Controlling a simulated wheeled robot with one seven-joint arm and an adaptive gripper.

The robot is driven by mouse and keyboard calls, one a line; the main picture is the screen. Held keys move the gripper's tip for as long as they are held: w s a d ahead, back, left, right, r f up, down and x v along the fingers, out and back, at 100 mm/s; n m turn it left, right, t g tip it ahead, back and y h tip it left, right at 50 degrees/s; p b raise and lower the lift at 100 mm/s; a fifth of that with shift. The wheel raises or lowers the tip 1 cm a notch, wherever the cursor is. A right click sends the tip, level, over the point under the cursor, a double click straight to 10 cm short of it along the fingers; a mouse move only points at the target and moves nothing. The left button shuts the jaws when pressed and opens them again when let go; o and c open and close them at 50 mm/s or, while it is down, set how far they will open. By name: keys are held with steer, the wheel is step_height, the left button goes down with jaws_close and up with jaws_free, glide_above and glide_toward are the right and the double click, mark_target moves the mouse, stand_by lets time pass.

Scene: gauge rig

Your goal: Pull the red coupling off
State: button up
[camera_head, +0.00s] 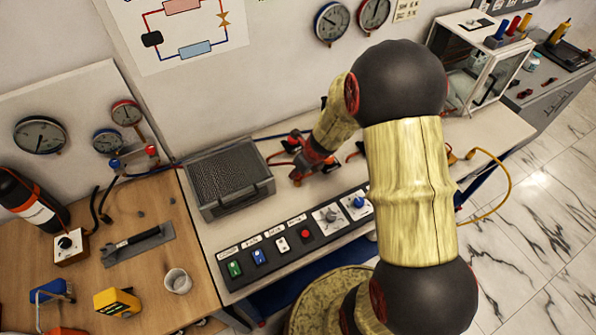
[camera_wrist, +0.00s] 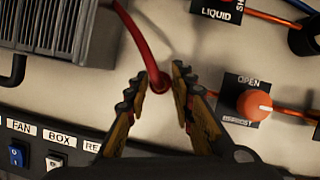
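The red coupling (camera_wrist: 158,82) is at the lower end of a red hose (camera_wrist: 138,32) in the wrist view. My gripper (camera_wrist: 160,80) has one finger on each side of it, and the narrow gap between the fingertips is filled by the coupling. The gripper looks shut on it. Whatever the coupling sits on beneath is hidden. In the head view my gripper (camera_head: 312,166) is low over the bench, right of the grey ribbed box, and the coupling cannot be made out clearly there.
An orange knob (camera_wrist: 254,105) marked OPEN stands close right of my fingers. The grey ribbed box (camera_head: 230,178) is to the left. A black switch panel (camera_head: 290,238) runs along the bench front. Orange pipes (camera_wrist: 275,18) and a glass-fronted cabinet (camera_head: 470,75) are to the right.

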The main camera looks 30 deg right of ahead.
jaws_close()
stand_by(0.5)
